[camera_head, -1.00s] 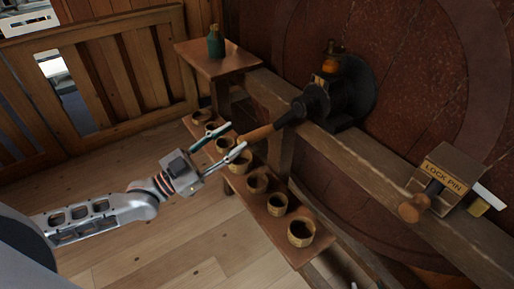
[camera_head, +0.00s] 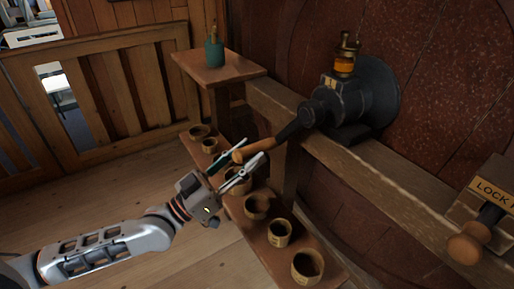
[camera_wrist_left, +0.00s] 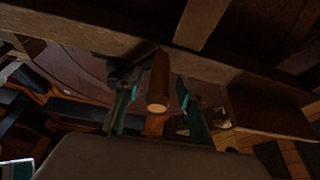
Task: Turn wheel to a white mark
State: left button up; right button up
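A large reddish-brown wheel (camera_head: 440,90) with a curved rim fills the back right of the head view, behind a wooden beam. A black crank (camera_head: 292,130) with a wooden handle (camera_head: 258,149) sticks out from a dark round housing (camera_head: 368,95) on the beam. My left gripper (camera_head: 250,152) is open at the handle's free end. In the left wrist view the handle (camera_wrist_left: 158,82) lies between the two spread fingers (camera_wrist_left: 157,108), with gaps on both sides. No white mark shows clearly now. My right gripper is not in view.
A low shelf (camera_head: 236,208) below the handle carries several small wooden cups. A small table (camera_head: 222,76) with a green bottle (camera_head: 214,54) stands at the back. The lock pin (camera_head: 470,244) with its wooden knob is at right. A wooden fence (camera_head: 110,90) closes the left.

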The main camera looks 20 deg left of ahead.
aim_at(268, 139)
pick_arm(q)
jog(key=shift+x, duration=1.55)
jog(key=shift+f, duration=0.1)
jog(key=shift+c, duration=0.5)
